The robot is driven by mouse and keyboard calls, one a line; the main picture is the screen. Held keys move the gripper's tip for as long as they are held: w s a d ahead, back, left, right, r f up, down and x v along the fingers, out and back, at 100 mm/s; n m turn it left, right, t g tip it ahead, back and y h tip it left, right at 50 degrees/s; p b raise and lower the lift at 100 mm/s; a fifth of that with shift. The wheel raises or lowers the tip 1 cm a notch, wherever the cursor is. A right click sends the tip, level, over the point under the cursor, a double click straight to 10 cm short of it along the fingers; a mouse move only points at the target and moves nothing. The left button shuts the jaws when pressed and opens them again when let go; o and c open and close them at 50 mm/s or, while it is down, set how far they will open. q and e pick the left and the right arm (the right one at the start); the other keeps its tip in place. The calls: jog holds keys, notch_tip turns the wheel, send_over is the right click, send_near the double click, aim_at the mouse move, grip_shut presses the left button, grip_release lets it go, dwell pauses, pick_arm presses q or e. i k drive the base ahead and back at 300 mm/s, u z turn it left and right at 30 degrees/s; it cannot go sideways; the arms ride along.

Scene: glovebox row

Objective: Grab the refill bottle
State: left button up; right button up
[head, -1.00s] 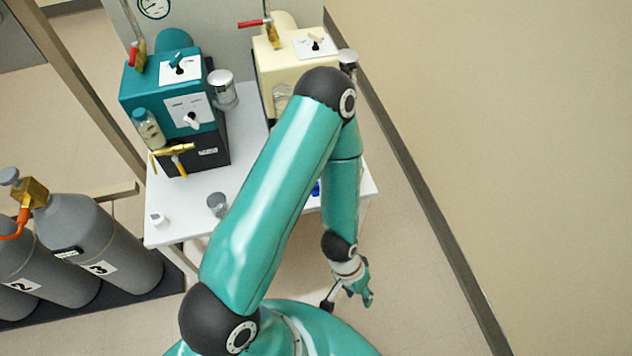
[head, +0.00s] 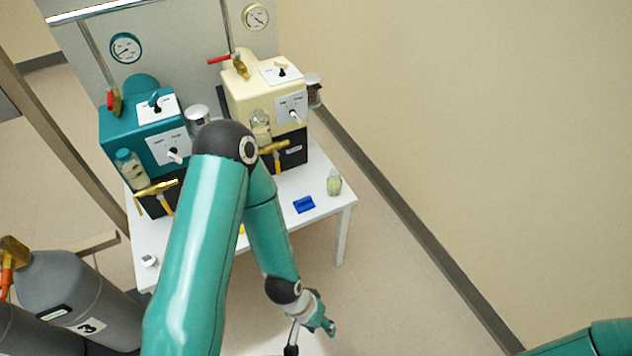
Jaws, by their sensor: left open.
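A small bottle with pale green-yellow liquid (head: 334,183) stands upright near the right edge of the white table (head: 322,208); I take it for the refill bottle. My left gripper (head: 308,335) hangs in front of the table, below and apart from the bottle. Its fingers are spread with nothing between them. My left arm covers part of the table and of the pumps. My right gripper is out of view; only part of my right arm shows at the lower right.
A teal pump (head: 118,130) and a cream pump (head: 240,97) stand at the table's back, each with a bottle on its front. A blue item (head: 304,204) lies left of the refill bottle. Gas cylinders (head: 70,285) stand at the lower left. The floor right of the table is clear.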

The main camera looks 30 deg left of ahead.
aim_at(334, 183)
jog(key=z, duration=0.05)
jog(key=i, duration=1)
jog(key=u, duration=0.1)
